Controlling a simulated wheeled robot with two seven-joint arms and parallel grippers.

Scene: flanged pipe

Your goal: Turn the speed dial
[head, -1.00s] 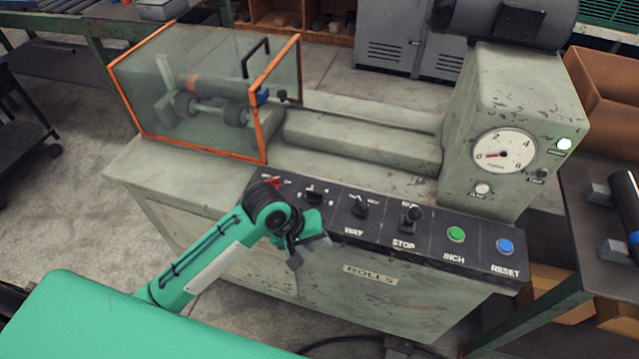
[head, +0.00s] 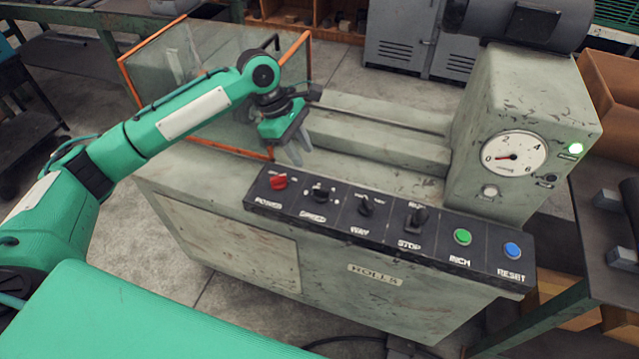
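The speed dial (head: 320,193) is a small black knob on the dark sloping control panel (head: 455,257), second from the left, with a worn label below it. It is uncovered in the head view. My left gripper (head: 296,153) hangs above and behind the panel's left part, over the machine bed, fingers pointing down. Its two grey fingers look apart, with nothing between them, and it is not touching the dial. My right gripper is not in view.
A red power knob (head: 279,181) sits left of the dial; the way switch (head: 366,205) and stop lever (head: 415,217) sit right. Green (head: 463,237) and blue (head: 512,250) buttons follow. An orange-framed guard (head: 150,60) stands behind my arm.

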